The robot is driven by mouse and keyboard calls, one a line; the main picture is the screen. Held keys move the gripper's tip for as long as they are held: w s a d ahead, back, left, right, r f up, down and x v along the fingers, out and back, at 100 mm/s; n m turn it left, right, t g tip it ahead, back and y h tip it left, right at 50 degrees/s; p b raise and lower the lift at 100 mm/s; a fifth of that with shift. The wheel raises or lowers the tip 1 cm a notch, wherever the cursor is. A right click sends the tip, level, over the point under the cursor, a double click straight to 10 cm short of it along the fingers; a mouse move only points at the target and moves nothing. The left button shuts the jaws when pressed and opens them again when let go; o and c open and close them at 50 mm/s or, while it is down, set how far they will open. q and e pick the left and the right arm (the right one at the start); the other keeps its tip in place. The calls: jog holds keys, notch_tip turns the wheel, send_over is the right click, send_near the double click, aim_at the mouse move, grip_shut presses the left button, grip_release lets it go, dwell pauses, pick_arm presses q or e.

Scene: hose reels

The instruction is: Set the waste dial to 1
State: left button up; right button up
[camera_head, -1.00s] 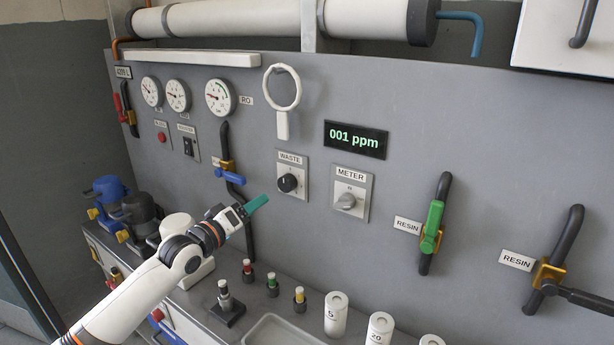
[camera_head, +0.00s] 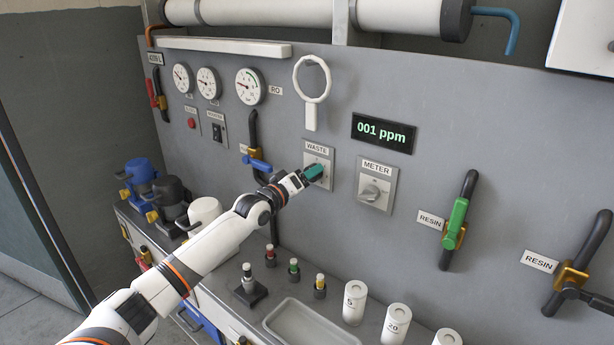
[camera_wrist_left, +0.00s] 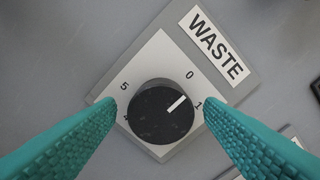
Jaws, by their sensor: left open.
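The waste dial is a round black knob with a white pointer line on a square grey plate labelled WASTE (camera_head: 317,149). In the left wrist view the knob (camera_wrist_left: 152,118) fills the lower middle, and its pointer aims up and right, between the 0 and the 1. The 0, 1 and 5 show; another number is partly hidden. My left gripper (camera_head: 314,172) is at the dial, its teal fingers covering most of the knob in the head view. In the left wrist view the open fingers (camera_wrist_left: 160,106) stand on either side of the knob, with small gaps showing.
The METER knob (camera_head: 371,192) is just right of the dial. A white ring (camera_head: 312,79) hangs above, left of a display (camera_head: 383,133) reading 001 ppm. A blue-handled valve (camera_head: 257,163) is close left. Bottles and a tray (camera_head: 310,325) stand below.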

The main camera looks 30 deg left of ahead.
pick_arm(q)
jog(key=shift+w, duration=0.1)
jog(key=shift+c, duration=0.3)
jog(key=c, duration=0.9)
jog(key=shift+m, duration=5)
